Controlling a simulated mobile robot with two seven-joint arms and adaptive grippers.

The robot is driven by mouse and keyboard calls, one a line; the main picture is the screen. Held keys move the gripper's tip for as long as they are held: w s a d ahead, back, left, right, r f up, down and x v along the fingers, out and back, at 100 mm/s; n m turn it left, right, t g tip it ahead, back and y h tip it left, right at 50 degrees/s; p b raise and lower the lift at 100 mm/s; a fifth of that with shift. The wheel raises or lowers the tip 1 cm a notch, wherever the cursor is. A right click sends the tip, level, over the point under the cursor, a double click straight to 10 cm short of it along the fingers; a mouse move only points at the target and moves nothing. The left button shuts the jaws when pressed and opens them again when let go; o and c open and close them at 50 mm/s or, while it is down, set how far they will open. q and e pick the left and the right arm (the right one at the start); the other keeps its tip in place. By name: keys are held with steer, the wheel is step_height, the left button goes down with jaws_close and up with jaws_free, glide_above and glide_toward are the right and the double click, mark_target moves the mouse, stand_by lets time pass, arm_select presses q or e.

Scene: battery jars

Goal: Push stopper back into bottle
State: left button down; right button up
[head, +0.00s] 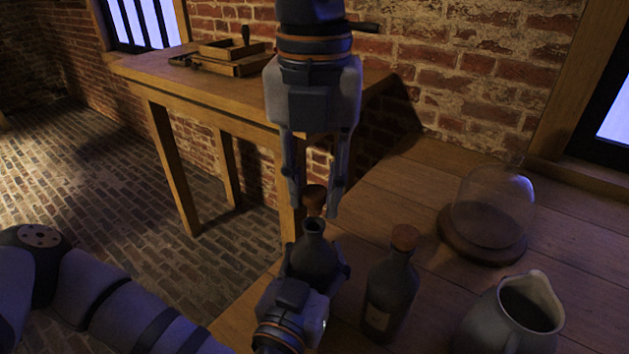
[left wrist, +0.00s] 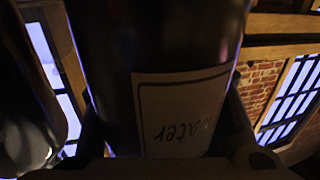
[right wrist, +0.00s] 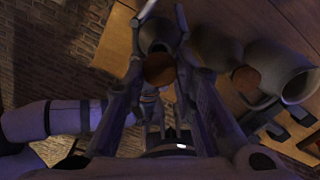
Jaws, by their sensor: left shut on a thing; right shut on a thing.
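My right gripper (head: 318,196) points down and is shut on a brown cork stopper (head: 314,197), holding it just above the open neck of a dark bottle (head: 313,252). The stopper also shows between the fingers in the right wrist view (right wrist: 159,70). My left gripper (head: 318,272) is shut around the body of this bottle, which stands roughly upright. In the left wrist view the bottle (left wrist: 155,45) fills the middle, with a label reading "water" upside down. In the head view a small gap seems to show between stopper and bottle mouth.
A second, corked bottle (head: 390,290) stands close to the right of the held one. A pitcher (head: 512,318) and a glass dome on a wooden base (head: 453,238) stand farther right on the table. Another table (head: 150,75) holding wooden boxes is behind.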

steer(key=shift+f, duration=0.85)
arm_select(q)
steer(key=shift+f, duration=0.1)
arm_select(e)
steer(key=shift+f, duration=0.65)
steer(key=o, duration=0.8)
step_height(320, 180, up, 12)
arm_select(q)
steer(key=c, duration=0.6)
jaws_free()
steer(key=v, duration=1.2)
